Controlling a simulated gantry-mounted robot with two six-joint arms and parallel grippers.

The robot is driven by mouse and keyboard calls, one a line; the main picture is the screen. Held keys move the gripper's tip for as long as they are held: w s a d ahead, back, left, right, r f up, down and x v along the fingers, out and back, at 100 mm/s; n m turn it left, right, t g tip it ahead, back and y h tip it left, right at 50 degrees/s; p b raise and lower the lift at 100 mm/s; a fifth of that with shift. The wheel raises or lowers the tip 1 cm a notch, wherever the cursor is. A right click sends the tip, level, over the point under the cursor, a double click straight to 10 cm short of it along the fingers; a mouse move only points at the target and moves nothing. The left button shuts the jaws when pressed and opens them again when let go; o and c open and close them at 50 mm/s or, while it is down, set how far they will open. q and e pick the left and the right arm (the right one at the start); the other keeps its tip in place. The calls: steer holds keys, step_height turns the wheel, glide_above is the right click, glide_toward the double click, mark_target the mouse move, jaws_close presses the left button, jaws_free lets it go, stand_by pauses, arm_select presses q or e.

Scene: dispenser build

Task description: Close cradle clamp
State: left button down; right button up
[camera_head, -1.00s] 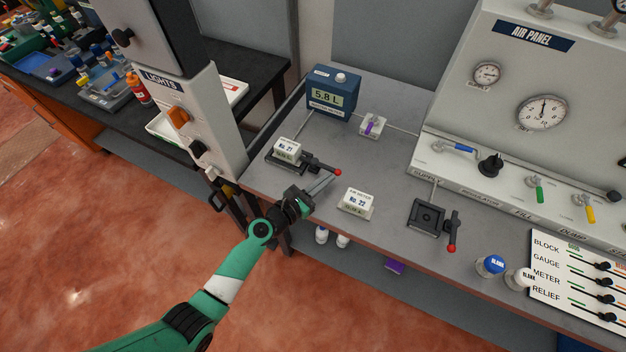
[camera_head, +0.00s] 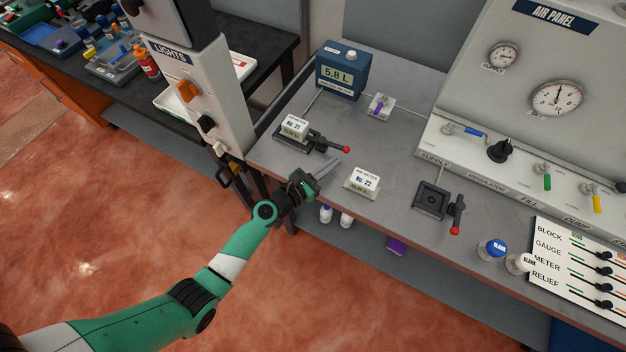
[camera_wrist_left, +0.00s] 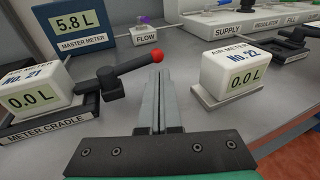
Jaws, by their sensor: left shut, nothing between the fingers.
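The meter cradle (camera_head: 290,142) stands on the bench left of centre and holds the white No. 21 meter (camera_head: 295,127). Its clamp lever (camera_head: 325,145) is black with a red ball end and points right, away from the meter; the lever also shows in the left wrist view (camera_wrist_left: 128,67). My left gripper (camera_head: 330,167) is shut and empty. Its fingertips are just in front of the red ball, and I cannot tell whether they touch it. In the left wrist view the fingers (camera_wrist_left: 161,100) sit close together below the ball. My right gripper is not in view.
The No. 22 air meter (camera_head: 362,182) stands right of my gripper. An empty cradle (camera_head: 431,200) with a red-tipped lever is farther right. The master meter (camera_head: 342,70) and flow valve (camera_head: 381,106) are behind. The lights post (camera_head: 205,105) stands to the left.

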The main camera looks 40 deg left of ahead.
arm_select(q)
steer(key=s+d+p, duration=0.2)
steer(key=s, duration=0.9)
steer(key=shift+s+d+r+p, duration=0.3)
steer(key=shift+r+p, duration=0.1)
